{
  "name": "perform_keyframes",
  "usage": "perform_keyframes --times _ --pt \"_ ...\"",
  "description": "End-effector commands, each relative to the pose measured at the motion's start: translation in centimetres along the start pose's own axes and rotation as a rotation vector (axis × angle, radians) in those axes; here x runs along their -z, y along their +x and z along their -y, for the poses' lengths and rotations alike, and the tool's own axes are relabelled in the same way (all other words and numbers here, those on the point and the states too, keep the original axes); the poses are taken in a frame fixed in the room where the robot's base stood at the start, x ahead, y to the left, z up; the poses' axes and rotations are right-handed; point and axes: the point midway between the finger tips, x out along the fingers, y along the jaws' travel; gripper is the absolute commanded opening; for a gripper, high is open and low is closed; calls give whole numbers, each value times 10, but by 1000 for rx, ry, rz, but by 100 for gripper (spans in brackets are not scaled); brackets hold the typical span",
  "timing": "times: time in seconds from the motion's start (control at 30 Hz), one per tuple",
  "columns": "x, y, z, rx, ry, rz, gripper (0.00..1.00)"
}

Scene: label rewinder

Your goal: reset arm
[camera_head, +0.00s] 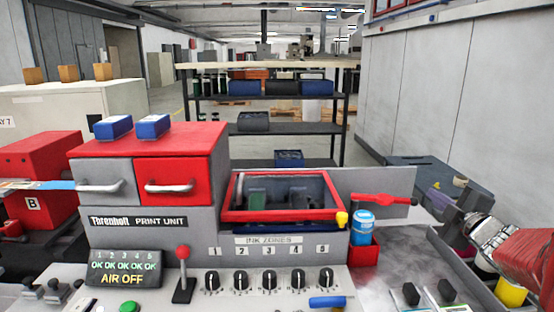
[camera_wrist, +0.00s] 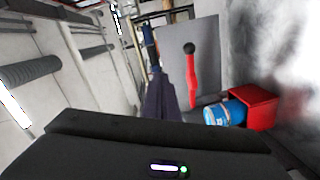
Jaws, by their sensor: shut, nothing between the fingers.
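My arm comes in from the right edge of the head view, with a red link and a silver wrist. My gripper (camera_wrist: 160,84) shows in the wrist view as dark, narrow fingers shut together with nothing between them. In the head view its end is dark and partly lost against the dark blue box behind it. The gripper is up in the air, apart from the print unit (camera_head: 150,222) to its left.
A blue can (camera_head: 362,228) stands in a red holder (camera_head: 363,256) beside a red lever (camera_head: 385,199); the can also shows in the wrist view (camera_wrist: 224,113). A dark blue box (camera_head: 410,167) lies behind my arm. A grey wall (camera_head: 450,90) bounds the right.

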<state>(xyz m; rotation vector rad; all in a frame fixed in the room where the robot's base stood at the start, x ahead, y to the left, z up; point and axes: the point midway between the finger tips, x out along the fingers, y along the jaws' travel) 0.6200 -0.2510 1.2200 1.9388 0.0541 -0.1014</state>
Motion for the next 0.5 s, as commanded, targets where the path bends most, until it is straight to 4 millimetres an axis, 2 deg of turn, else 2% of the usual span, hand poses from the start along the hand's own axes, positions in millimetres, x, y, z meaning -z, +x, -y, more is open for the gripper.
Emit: perform_keyframes --times 0.03,0.27,0.5 --pt "10 -4 -3 -6 30 35 0" --pt "31 -32 2 -7 215 213 0" --pt "54 -76 32 35 436 380 0"
